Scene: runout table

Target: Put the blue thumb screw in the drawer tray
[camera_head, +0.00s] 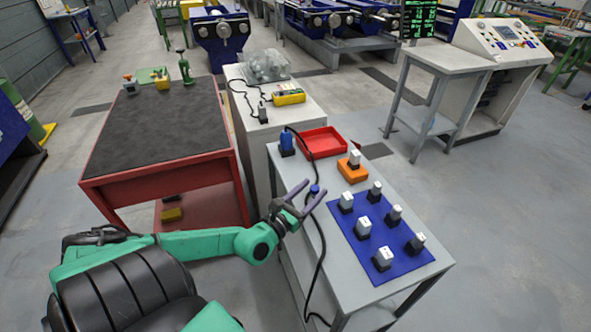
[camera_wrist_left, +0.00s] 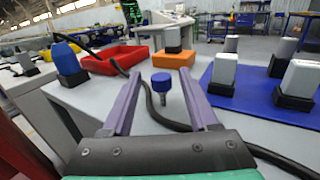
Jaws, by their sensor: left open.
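The blue thumb screw (camera_head: 315,189) stands on the grey table, and it also shows in the left wrist view (camera_wrist_left: 162,85) with its blue knob up and grey shank below. My left gripper (camera_head: 303,189) is open and empty, its purple fingers pointing at the screw. In the wrist view the screw appears between the two fingers (camera_wrist_left: 163,100), a little beyond their tips, and I see no contact. The red drawer tray (camera_head: 324,143) lies at the table's far end and shows in the wrist view (camera_wrist_left: 115,60). My right gripper does not show.
A black cable (camera_head: 322,245) runs along the table close to the screw. A blue mat (camera_head: 362,262) with several grey-and-black parts lies to the right. An orange block (camera_head: 352,171) sits near the tray, and a blue-topped part (camera_head: 287,141) stands left of it.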

